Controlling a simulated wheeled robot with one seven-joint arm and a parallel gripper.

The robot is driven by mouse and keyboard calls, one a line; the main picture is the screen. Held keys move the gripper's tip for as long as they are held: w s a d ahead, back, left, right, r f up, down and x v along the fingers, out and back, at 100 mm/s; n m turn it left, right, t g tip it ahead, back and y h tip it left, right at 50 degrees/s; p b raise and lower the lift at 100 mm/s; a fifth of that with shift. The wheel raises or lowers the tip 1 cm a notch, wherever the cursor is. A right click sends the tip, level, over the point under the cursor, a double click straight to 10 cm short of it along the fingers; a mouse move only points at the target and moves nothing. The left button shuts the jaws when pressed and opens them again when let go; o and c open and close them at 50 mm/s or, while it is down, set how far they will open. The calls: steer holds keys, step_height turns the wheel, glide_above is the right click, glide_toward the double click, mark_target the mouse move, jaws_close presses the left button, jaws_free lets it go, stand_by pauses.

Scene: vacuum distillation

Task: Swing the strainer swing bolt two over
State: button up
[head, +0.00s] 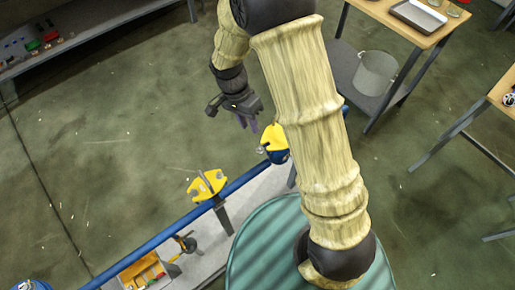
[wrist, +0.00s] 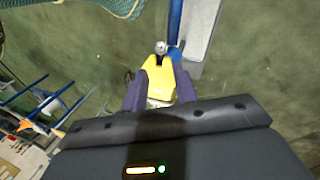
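The strainer is a blue body with a yellow top (head: 274,138) on the blue pipe in the head view, partly hidden by my arm. My gripper (head: 247,122) is just to its upper left, with purple fingers. In the wrist view the yellow top (wrist: 159,78) shows between the two spread fingers of my gripper (wrist: 159,90). A small grey metal knob (wrist: 161,47), perhaps a swing bolt end, stands at the tip of the yellow part. I cannot tell which bolt is number two, or whether the fingers touch anything.
A second yellow bracket (head: 207,185) stands farther along the blue pipe (head: 150,249). A yellow box (head: 146,272) lies near the pipe's lower end. A bucket (head: 375,73) sits on the table's lower shelf at upper right. The floor left of the pipe is clear.

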mark_target(258, 148)
steer(key=x, duration=1.2)
steer(key=shift+d+f, duration=0.1)
steer(key=shift+f, duration=0.2)
jaws_close()
